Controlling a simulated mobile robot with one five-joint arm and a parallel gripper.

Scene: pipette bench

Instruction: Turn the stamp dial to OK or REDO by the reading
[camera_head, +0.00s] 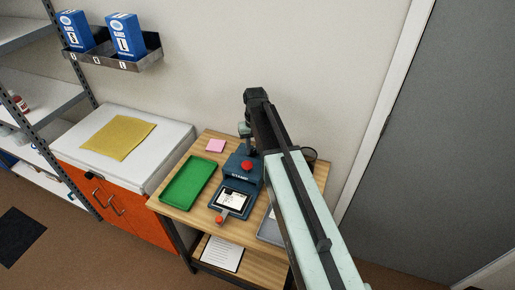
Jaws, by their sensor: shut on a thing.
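The dark blue stamp (240,179) stands on a wooden table, with a red knob (247,166) on its upper part. A white card (231,200) lies in its front part; the marks on it are too small to read. A small orange-red knob (219,219) sticks out at the front edge. My arm reaches in from the lower right, and my gripper (247,146) points down at the back of the stamp. It is shut on what seems to be the stamp dial. The dial and its OK and REDO marks are hidden or too small to make out.
A green tray (172,198) lies left of the stamp, and a grey tray (270,232) is partly behind my arm. A white-topped orange cabinet (103,183) with a yellow cloth (118,137) stands left.

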